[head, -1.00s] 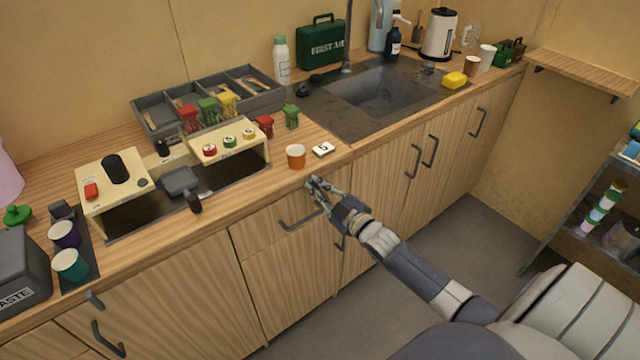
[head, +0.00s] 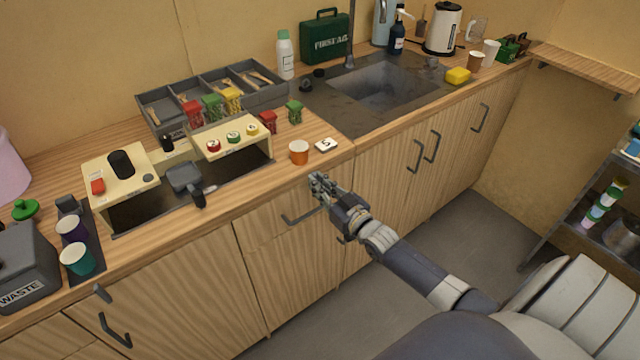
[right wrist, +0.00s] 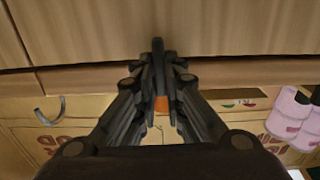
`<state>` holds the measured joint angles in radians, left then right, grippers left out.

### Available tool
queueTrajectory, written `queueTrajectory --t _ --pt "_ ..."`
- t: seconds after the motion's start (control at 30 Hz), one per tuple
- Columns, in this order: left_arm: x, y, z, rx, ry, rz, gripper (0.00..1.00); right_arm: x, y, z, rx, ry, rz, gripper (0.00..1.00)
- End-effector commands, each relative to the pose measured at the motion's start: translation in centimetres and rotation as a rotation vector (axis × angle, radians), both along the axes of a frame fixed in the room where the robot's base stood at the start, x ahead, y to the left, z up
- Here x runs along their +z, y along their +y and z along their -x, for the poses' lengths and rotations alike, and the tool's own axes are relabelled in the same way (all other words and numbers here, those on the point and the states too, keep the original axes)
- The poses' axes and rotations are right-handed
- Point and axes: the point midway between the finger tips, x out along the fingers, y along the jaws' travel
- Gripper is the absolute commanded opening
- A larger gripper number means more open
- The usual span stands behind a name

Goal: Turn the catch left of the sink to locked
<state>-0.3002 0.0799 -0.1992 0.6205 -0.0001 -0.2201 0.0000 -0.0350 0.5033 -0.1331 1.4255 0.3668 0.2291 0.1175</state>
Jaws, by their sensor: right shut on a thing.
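My right gripper (head: 320,184) is at the wooden cupboard front, just below the counter edge and left of the sink (head: 378,84). Its fingers hide the catch there in the head view. In the right wrist view, the fingers (right wrist: 161,72) are closed together around a narrow dark piece (right wrist: 158,48), which looks like the lever of the catch. It stands upright in that picture against the wood. I cannot tell whether it is at locked. My left gripper is not in view.
A bar handle (head: 301,219) lies just below and left of my right gripper. An orange cup (head: 299,152) and a white number tile (head: 326,145) stand on the counter above it. The floor is clear.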

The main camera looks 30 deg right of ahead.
Motion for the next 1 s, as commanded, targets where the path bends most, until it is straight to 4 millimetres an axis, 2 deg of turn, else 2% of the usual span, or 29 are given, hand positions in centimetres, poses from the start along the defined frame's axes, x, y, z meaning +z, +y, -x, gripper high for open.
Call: queueTrajectory --t 0.57,0.6,0.7,1.0 --pt "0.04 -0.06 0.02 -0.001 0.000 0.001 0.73 -0.17 0.08 0.06 0.000 0.007 -0.038 0.00" --pt "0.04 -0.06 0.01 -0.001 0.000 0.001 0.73 -0.18 0.08 0.06 0.000 0.007 -0.038 0.12" --pt "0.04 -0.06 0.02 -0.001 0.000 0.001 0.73 -0.17 0.08 0.06 0.000 0.006 -0.037 0.30" --pt "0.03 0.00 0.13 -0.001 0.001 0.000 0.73 -0.05 0.06 0.04 0.000 0.004 -0.035 0.30"
